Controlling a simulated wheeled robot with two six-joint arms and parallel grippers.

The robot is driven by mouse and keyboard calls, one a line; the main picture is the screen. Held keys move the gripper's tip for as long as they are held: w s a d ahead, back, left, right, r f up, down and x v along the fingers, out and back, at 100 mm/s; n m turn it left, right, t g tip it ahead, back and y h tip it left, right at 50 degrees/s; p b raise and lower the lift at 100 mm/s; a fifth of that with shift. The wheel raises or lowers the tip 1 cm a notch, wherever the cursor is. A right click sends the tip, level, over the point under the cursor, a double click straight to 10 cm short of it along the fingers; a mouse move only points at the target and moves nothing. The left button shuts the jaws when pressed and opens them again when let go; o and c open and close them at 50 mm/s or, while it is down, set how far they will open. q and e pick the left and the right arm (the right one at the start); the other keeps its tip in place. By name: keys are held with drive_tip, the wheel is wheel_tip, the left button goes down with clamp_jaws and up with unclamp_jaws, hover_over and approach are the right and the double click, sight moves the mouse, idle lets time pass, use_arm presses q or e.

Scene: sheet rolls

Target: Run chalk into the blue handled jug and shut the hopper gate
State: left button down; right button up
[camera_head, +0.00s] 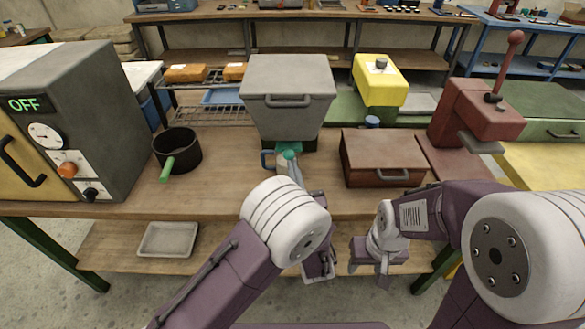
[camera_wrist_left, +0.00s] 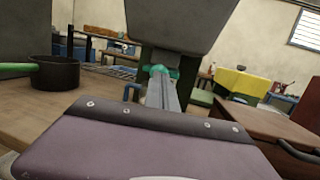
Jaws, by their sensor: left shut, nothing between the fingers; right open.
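The grey hopper (camera_head: 288,85) stands at the middle of the bench, its lower part also in the left wrist view (camera_wrist_left: 178,22). A teal piece (camera_head: 289,152) shows under it, perhaps the gate's handle; it is also in the left wrist view (camera_wrist_left: 160,70). The jug's blue handle (camera_head: 267,159) shows beside it, also in the left wrist view (camera_wrist_left: 132,91); the jug's body is mostly hidden. My left gripper (camera_head: 291,160) is shut and empty, its tips at the teal piece; contact is unclear. My right gripper (camera_head: 375,268) is open and empty before the bench's front edge. No chalk is visible.
A black pot (camera_head: 178,148) with a green handle and a grey oven-like box (camera_head: 88,105) reading OFF stand left. A brown lidded box (camera_head: 383,158) stands right of the hopper. A red press (camera_head: 468,110) and yellow machine (camera_head: 379,80) stand farther right. Bench between pot and jug is clear.

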use_arm(q)
drive_tip(key=b+v, duration=0.1)
drive_tip(key=v, duration=0.7)
drive_tip(key=shift+s, duration=0.15)
